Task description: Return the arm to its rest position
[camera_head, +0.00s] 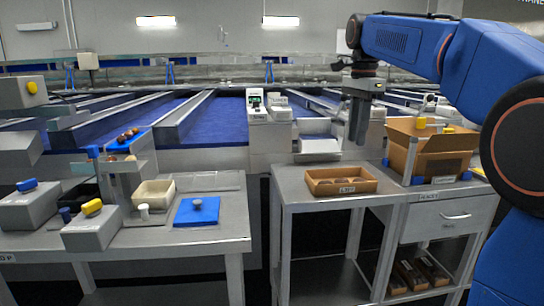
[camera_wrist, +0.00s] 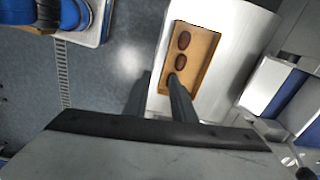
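My gripper (camera_head: 357,142) hangs from the blue arm at the right of the head view, fingers pointing down, above and behind the small brown tray. In the wrist view the two dark fingers (camera_wrist: 160,80) stand apart with nothing between them, so it is open and empty. The shallow tray (camera_head: 369,187) sits on the right-hand metal table with dark dates in it. In the wrist view the tray (camera_wrist: 207,62) shows two brown dates (camera_wrist: 182,41); one finger covers part of its lower end.
A larger cardboard box (camera_head: 452,165) stands right of the tray on the same table. The left table (camera_head: 222,237) holds grey boxes, a cream bowl (camera_head: 153,193) and a blue mat (camera_head: 183,217). Blue-belted conveyor lanes (camera_head: 222,120) run behind. A gap separates the two tables.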

